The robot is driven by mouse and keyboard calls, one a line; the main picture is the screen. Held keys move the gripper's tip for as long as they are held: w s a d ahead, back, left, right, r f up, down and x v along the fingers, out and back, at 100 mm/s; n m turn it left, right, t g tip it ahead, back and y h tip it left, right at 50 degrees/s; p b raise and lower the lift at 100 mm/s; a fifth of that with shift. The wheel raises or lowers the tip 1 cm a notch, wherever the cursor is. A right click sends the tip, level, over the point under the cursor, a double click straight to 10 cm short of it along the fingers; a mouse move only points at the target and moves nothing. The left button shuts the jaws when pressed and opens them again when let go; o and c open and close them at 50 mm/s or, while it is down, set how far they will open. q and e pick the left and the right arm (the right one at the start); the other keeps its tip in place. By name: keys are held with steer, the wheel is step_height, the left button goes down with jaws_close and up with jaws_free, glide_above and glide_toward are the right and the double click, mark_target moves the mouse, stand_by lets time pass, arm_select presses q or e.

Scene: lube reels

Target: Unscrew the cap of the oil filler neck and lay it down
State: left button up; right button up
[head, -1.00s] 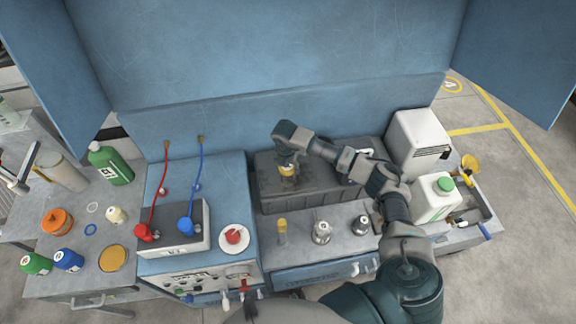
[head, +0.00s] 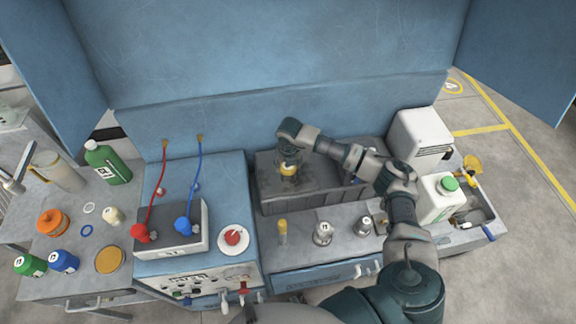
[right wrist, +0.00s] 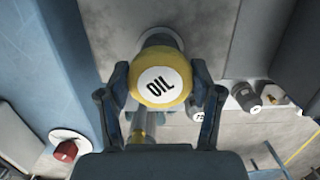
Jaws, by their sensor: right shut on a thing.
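The yellow cap (right wrist: 162,84) with the word OIL on its top lies between my two right fingers in the right wrist view. My right gripper (head: 288,166) is shut on this cap; in the head view the cap (head: 288,171) shows under the gripper. The oil filler neck (right wrist: 160,40) shows partly behind the cap, grey and round; the cap hides the rest, so I cannot tell whether the two still touch. The neck rises from the dark grey box (head: 330,198) on the blue bench. My left gripper is not in view.
A yellow-topped dipstick (head: 282,230) and metal plugs (head: 322,232) stand on the grey ledge in front. A white jug (head: 436,198) stands right. Red and blue hoses (head: 184,224) sit left. The left table (head: 80,290) holds bottles and a yellow disc (head: 110,259).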

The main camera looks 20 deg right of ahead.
steer(key=n, duration=0.1)
steer(key=n+b, duration=0.1)
steer(key=shift+s+f+n, duration=0.15)
steer(key=shift+f+n, duration=0.2)
steer(key=shift+n, duration=0.05)
steer(key=shift+a+n, duration=0.1)
steer(key=shift+n, duration=0.3)
steer(key=shift+y, duration=0.3)
steer(key=shift+f+n+b, duration=0.1)
steer(key=shift+n+b, duration=0.3)
steer(key=shift+n, duration=0.2)
steer(key=n+b, duration=0.1)
steer(key=n, duration=0.1)
steer(key=shift+n, duration=0.4)
steer(key=shift+s+n, duration=0.1)
steer(key=shift+n, duration=0.5)
steer(key=shift+a, duration=0.1)
